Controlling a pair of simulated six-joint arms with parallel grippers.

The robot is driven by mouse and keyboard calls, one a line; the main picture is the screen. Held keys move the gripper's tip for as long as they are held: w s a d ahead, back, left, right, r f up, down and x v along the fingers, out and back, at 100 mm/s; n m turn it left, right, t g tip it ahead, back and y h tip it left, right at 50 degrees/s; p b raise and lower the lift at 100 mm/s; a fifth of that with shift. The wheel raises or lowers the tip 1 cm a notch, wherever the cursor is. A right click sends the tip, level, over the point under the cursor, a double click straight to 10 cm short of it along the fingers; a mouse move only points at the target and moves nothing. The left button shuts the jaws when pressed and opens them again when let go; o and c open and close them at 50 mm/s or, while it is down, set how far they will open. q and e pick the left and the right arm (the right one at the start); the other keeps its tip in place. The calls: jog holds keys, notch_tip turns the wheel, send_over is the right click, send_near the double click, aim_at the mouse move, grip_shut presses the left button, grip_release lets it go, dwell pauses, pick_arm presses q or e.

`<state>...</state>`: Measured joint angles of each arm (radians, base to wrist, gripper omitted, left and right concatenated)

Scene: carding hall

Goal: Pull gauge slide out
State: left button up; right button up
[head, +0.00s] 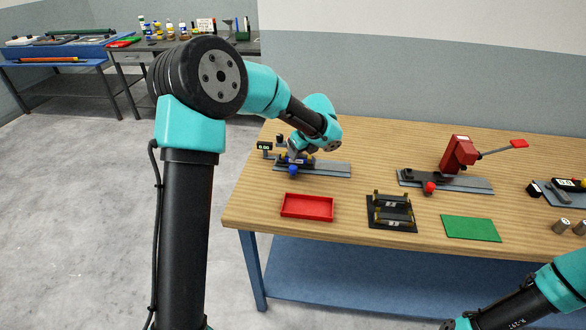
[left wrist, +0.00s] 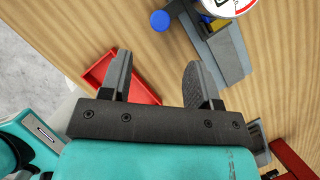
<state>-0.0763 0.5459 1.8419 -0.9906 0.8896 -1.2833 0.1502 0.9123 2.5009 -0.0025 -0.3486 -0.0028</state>
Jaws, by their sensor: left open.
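A gauge fixture with a grey rail (head: 333,169), a blue knob (head: 293,170) and a small display (head: 264,146) stands at the table's left. I cannot tell which part is its slide. My left gripper (head: 296,147) is at this fixture, partly hidden by my wrist in the head view. In the left wrist view the left gripper (left wrist: 157,82) is open and nothing is between its fingers. There the grey rail (left wrist: 229,55), blue knob (left wrist: 160,20) and a round dial (left wrist: 228,4) lie beyond the fingertips, apart from them in the picture.
A red tray (head: 307,207), a black stand (head: 391,213) and a green mat (head: 471,228) lie along the front of the wooden table (head: 260,205). A red lever clamp (head: 460,155) on another rail stands right of the fixture. Bare wood separates them.

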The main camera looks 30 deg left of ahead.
aim_at(293, 167)
pick_arm(q)
jog(key=x, duration=1.1)
jog(key=shift+f, duration=0.1)
jog(key=shift+c, duration=0.2)
grip_shut()
